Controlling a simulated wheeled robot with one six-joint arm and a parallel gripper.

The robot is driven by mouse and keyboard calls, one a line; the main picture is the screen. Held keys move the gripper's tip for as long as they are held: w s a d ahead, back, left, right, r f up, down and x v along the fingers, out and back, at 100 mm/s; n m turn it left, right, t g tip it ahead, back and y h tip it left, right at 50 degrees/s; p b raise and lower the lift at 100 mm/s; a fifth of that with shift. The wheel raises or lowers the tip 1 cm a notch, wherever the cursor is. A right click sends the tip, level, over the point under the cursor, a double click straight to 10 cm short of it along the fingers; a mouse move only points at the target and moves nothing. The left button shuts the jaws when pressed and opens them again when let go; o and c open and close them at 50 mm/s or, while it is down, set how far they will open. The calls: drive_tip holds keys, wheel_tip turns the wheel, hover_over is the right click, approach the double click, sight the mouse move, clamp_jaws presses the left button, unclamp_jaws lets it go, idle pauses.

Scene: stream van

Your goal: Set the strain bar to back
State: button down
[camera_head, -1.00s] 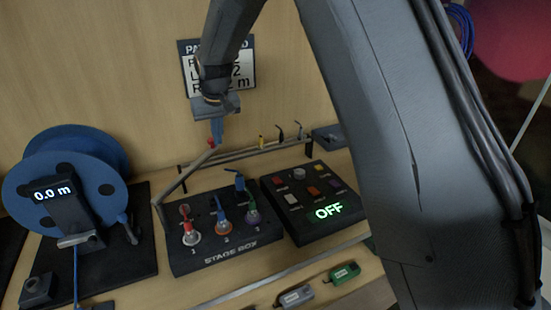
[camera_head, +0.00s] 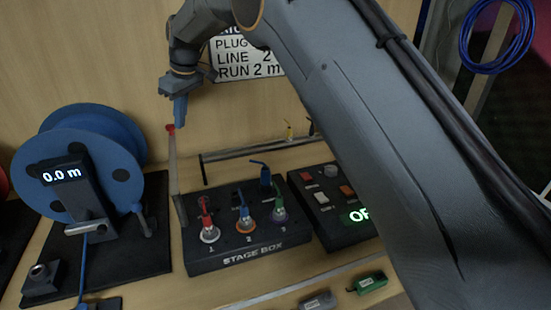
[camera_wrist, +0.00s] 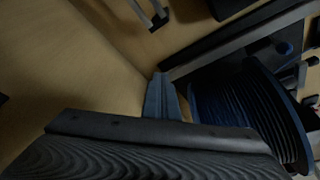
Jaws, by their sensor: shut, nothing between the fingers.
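The strain bar (camera_head: 173,165) is a thin grey lever with a red tip (camera_head: 169,128), at the left edge of the black stage box (camera_head: 235,262). It stands nearly upright in the head view, leaning slightly left. My gripper (camera_head: 179,120) is shut and empty, its blue fingers pointing down right beside the red tip. I cannot tell whether they touch it. In the wrist view my blue fingers (camera_wrist: 162,98) show together. A grey strip (camera_wrist: 235,38) runs past them there; I cannot tell if it is the bar.
Colored plugs stand in the stage box. A blue cable drum (camera_head: 85,150) reading 0.0 m is left of the bar. A black box with a green display (camera_head: 325,195) is at right, partly behind my arm. A dark rail (camera_head: 255,150) lies behind the stage box.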

drive_tip(key=shift+s+a+r+n, duration=0.1)
drive_tip(key=shift+s+a+n, duration=0.1)
drive_tip(key=shift+a, duration=0.2)
drive_tip(key=shift+s+a+r+n, duration=0.1)
drive_tip(key=shift+a+n, duration=0.1)
drive_tip(key=shift+a, duration=0.2)
drive_tip(key=shift+w+d, duration=0.1)
drive_tip(key=d+r+b, duration=0.2)
drive_tip(key=d+r, duration=0.5)
drive_tip(key=r, duration=0.2)
drive_tip(key=shift+d+r, duration=0.4)
